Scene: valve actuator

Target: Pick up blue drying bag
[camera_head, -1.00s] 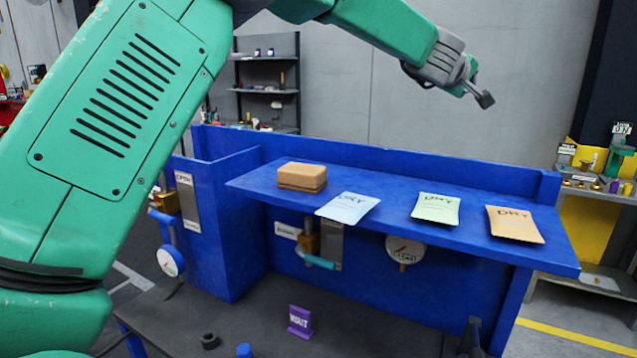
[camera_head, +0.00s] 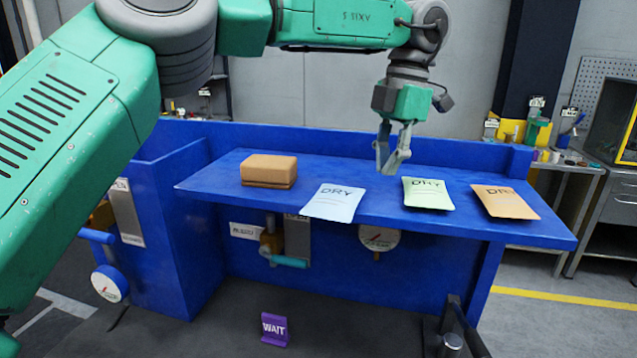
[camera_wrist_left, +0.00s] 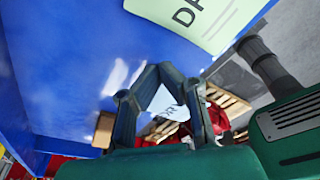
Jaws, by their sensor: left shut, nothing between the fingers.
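The blue drying bag is a pale blue packet (camera_head: 333,203) marked DRY, lying flat at the front edge of the blue shelf (camera_head: 400,180), left of the other bags. My left gripper (camera_head: 392,164) points down above the shelf, to the right of and behind the blue bag and left of the green bag. It is shut and empty, apart from the bags. In the left wrist view my fingers (camera_wrist_left: 158,72) meet in an arch, and part of the pale blue bag (camera_wrist_left: 168,106) shows beyond them. My right gripper is not in view.
A pale green DRY bag (camera_head: 427,194) and an orange one (camera_head: 505,202) lie right of the blue bag. A brown box (camera_head: 269,170) sits to its left. The shelf's raised back wall (camera_head: 300,143) stands behind. Valves and a gauge (camera_head: 379,238) are below.

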